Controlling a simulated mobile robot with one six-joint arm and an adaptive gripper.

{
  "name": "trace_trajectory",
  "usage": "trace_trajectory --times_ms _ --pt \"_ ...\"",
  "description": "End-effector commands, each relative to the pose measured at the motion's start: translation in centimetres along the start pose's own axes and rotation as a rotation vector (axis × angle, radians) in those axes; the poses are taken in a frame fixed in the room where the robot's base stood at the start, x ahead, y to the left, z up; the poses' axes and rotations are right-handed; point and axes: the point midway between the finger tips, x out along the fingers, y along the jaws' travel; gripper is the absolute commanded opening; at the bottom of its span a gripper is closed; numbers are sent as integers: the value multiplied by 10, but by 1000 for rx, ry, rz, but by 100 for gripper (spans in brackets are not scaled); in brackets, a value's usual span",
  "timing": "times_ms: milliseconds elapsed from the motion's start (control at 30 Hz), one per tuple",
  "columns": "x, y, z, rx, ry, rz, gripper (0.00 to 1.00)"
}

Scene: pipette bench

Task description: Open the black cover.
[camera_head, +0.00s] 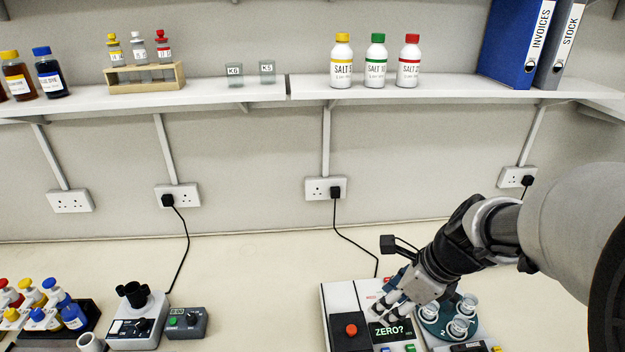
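A black flat panel with a red knob (336,339) sits on the left part of a white bench device (341,295) at the bottom right; it is the likeliest black cover, and it looks closed flat. Its lower edge is cut off by the picture. My gripper (385,307) reaches in from the right and points down over the middle of this device, right of the black panel and just above the display reading "ZERO?" (391,331). It appears empty. The fingertips are small and partly overlap the device, so their opening is unclear.
A round teal holder (428,326) with several clear cups stands close right of my gripper. A black cable (352,240) runs behind the device to the wall. A small mixer (137,325), control box (187,323) and bottle rack (85,335) stand left. The middle bench is clear.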

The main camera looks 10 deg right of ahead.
Motion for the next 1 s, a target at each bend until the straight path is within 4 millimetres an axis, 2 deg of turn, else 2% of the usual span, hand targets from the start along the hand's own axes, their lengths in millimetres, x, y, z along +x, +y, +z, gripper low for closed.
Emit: trace_trajectory --times_ms 167,267,700,900,1000 --pt "13 -4 -2 65 -4 4 41" --pt "29 -3 -2 61 -3 6 41" --pt "126 -3 -2 57 -1 6 41" --pt "160 -3 -2 57 -2 5 41" --pt "170 -3 -1 57 -3 3 41"
